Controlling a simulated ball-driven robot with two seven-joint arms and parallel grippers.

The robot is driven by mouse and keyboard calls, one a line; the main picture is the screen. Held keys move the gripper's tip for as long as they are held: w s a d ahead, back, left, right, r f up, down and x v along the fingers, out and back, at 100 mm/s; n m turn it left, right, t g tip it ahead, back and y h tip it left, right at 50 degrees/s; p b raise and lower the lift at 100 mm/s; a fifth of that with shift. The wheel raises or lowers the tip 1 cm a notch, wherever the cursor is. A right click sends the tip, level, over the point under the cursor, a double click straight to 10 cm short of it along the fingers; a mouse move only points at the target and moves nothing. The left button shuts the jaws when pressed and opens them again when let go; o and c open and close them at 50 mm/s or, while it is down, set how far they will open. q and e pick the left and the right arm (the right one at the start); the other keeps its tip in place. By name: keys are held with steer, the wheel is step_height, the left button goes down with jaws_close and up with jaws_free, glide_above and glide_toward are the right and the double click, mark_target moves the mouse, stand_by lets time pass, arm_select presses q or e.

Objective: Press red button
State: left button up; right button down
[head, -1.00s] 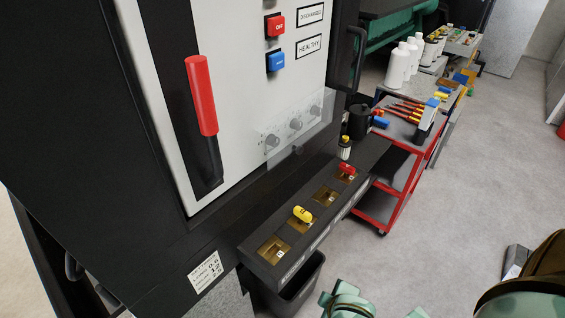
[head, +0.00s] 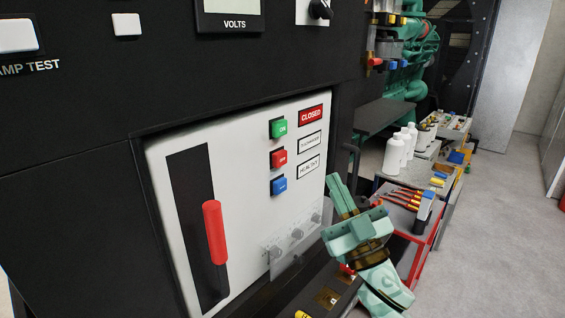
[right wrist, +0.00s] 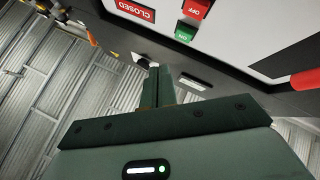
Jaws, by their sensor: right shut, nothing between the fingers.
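The red button (head: 278,159) is on the white panel (head: 240,160), between a green button (head: 278,128) above and a blue button (head: 278,186) below. It also shows at the top edge of the right wrist view (right wrist: 196,8), marked OFF, beside the green button (right wrist: 187,31). My right gripper (head: 333,178) is shut and empty, just right of the panel and lower than the red button in the picture. In the right wrist view its closed fingers (right wrist: 160,69) appear apart from the button. My left gripper is out of view.
A red lever (head: 214,232) stands out at the panel's left. A clear cover with knobs (head: 297,236) is below the buttons. A black handle (head: 352,160) is close to my right fingers. A red cart (head: 420,245) with tools stands at the right; open floor lies beyond.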

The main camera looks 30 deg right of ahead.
mark_target(280, 159)
steer(key=shift+s+a+r, duration=0.1)
steer(key=shift+s+r, duration=0.05)
steer(key=shift+r, duration=0.15)
steer(key=w+a+b, duration=0.1)
steer(key=w+a, duration=0.2)
steer(key=w, duration=0.5)
steer(key=shift+a+b, duration=0.2)
steer(key=shift+b, duration=0.2)
steer(key=shift+w, duration=0.2)
stand_by(1.7)
steer(key=shift+w+a, duration=0.15)
steer(key=shift+w, duration=0.15)
